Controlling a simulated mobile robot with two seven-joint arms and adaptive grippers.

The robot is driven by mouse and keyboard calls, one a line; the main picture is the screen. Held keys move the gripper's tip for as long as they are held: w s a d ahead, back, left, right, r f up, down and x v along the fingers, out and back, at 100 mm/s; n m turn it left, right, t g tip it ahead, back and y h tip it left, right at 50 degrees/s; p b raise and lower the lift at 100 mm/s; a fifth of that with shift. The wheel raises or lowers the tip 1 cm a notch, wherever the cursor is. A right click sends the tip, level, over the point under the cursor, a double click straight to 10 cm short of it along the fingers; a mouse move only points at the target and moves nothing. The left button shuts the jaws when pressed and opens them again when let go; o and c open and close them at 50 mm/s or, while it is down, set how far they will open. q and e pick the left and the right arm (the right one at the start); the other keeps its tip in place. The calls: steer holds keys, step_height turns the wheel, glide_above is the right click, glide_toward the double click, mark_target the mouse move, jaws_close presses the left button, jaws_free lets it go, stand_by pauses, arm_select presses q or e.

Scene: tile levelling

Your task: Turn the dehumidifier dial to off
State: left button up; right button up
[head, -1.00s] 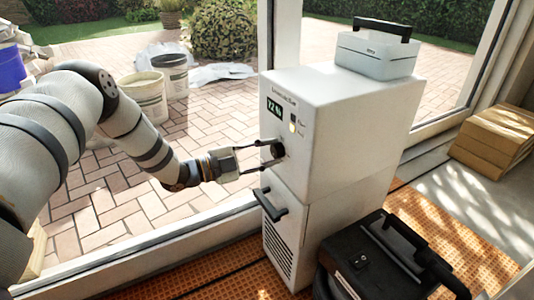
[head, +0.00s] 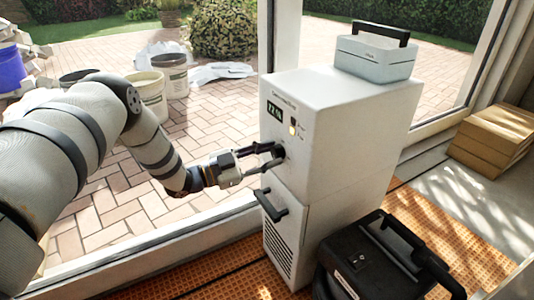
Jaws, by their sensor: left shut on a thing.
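The dehumidifier (head: 350,135) is a tall white cabinet in the middle of the head view. Its green display (head: 275,111) reads about 72 %, and a small amber light (head: 293,128) is lit beside it. The black dial (head: 277,151) is on the front face below the display, partly hidden by my fingers. My left gripper (head: 272,155) is shut on the dial, its fingers on either side of it. The dial's pointer marking is too small to read. My right gripper is not in view.
A grey case with a black handle (head: 376,55) stands on top of the cabinet. A black handle (head: 272,205) juts from the front below the dial. A black machine (head: 375,262) stands close at the right front. Cardboard boxes (head: 492,140) lie at the right.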

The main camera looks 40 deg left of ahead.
arm_select(q)
steer(key=n, duration=0.4)
steer(key=shift+n+p, duration=0.3)
steer(key=shift+n, duration=0.1)
steer(key=n, duration=0.4)
steer(key=shift+f+t+y, duration=0.1)
steer(key=shift+t+y, duration=0.2)
steer(key=shift+t, duration=0.1)
steer(key=n+p, duration=0.1)
steer(key=n, duration=0.4)
steer(key=shift+y, duration=0.3)
steer(key=n, duration=0.4)
steer(key=shift+y, duration=0.4)
steer(key=n+p, duration=0.1)
steer(key=n, duration=0.5)
steer(key=shift+d+n+y, duration=0.1)
steer(key=shift+n+y, duration=0.2)
steer(key=shift+n, duration=0.1)
steer(key=n, duration=0.6)
steer(key=shift+d+f+n+y, duration=0.1)
steer(key=shift+n+y, duration=0.2)
steer(key=shift+n, duration=0.3)
